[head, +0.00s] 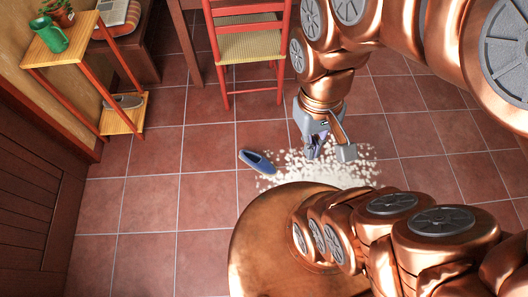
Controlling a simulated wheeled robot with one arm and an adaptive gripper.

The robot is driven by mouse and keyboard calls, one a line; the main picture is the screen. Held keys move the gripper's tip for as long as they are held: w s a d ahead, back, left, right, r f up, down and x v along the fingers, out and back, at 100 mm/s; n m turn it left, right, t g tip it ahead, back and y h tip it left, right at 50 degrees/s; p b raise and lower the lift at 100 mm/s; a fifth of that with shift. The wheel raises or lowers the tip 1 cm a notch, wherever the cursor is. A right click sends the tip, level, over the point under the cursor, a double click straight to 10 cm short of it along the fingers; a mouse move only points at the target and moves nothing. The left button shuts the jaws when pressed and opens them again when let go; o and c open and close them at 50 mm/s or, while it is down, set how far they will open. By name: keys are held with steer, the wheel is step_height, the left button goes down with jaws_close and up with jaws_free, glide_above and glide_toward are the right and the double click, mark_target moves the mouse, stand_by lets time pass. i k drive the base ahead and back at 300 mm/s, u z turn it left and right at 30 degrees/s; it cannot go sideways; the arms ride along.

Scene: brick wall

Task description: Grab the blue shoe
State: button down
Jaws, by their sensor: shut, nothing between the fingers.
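The blue shoe (257,161) lies on the tiled floor at the middle of the head view, with its dark opening facing up. It rests at the left edge of a pale speckled patch. My gripper (326,156) points down over that patch, to the right of the shoe and apart from it. It is shut and holds nothing. Part of the space at its fingers is hard to make out.
A red chair (252,46) with a woven seat stands behind the shoe. A wooden shelf stand (62,49) at the upper left bears a green mug (49,36) and, lower down, a grey shoe (126,101). The pale patch (345,172) covers some floor; the tiles (150,203) to the left are clear.

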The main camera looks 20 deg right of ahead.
mark_target(258, 163)
steer(key=u, duration=0.4)
steer(key=k, duration=1.05)
steer(key=u, duration=1.25)
steer(key=i, duration=1.25)
steer(key=z, duration=1.25)
steer(key=i, duration=0.7)
steer(key=z, duration=0.75)
